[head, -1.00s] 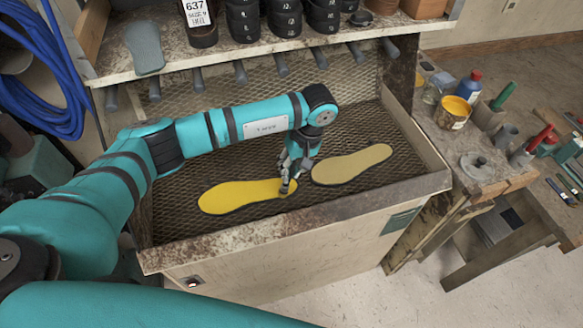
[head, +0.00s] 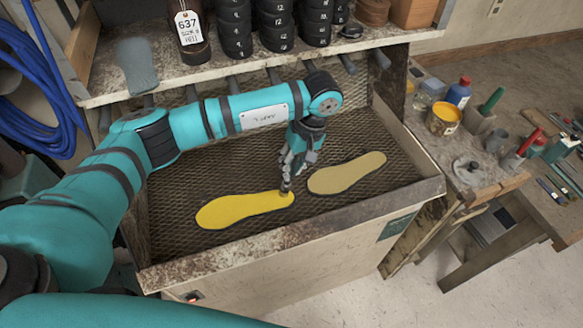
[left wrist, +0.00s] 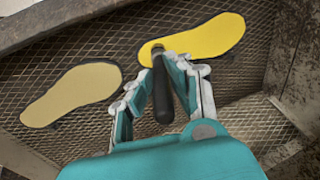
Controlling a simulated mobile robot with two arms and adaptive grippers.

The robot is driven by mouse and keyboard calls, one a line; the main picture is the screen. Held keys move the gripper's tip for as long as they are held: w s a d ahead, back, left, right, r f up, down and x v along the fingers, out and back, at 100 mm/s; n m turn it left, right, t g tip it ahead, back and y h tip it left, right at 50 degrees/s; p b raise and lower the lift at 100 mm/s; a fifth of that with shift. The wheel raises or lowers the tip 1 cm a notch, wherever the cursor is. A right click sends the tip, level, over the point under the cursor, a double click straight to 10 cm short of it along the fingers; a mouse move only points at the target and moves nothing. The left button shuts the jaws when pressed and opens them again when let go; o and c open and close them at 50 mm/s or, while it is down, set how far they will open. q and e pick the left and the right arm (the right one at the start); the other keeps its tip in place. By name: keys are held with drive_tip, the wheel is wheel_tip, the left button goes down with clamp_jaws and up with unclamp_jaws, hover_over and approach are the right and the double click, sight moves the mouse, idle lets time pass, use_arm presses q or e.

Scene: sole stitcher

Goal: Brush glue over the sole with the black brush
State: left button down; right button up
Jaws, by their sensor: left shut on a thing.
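A yellow sole (head: 238,209) lies on the mesh floor of the bench tray, and a tan sole (head: 347,173) lies to its right. My left gripper (head: 295,165) is shut on the black brush, which shows best in the left wrist view (left wrist: 162,95). The brush head is at the end of the yellow sole nearest the tan one. I cannot tell whether its bristles touch the surface. The left wrist view also shows the yellow sole (left wrist: 205,36) and the tan sole (left wrist: 72,94) on opposite sides of the brush. My right gripper is not in view.
The tray's front rim (head: 290,235) and side walls enclose the soles. A yellow glue pot (head: 443,117), a blue bottle (head: 459,91) and tools stand on the bench at right.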

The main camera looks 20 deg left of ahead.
use_arm(q)
drive_tip(key=shift+s+r+p, duration=0.1)
drive_tip(key=shift+r+p, duration=0.2)
drive_tip(key=shift+r, duration=0.8)
drive_tip(key=shift+s+a+p+v, duration=0.1)
drive_tip(key=shift+a+p+v, duration=0.15)
drive_tip(key=shift+v, duration=0.65)
drive_tip(key=shift+s+a+p+v, duration=0.1)
drive_tip(key=shift+p+v, duration=0.2)
drive_tip(key=shift+v, duration=0.6)
drive_tip(key=shift+s+a+p+v, duration=0.1)
drive_tip(key=shift+a+p+v, duration=0.15)
drive_tip(key=shift+v, duration=0.6)
drive_tip(key=shift+r, duration=0.45)
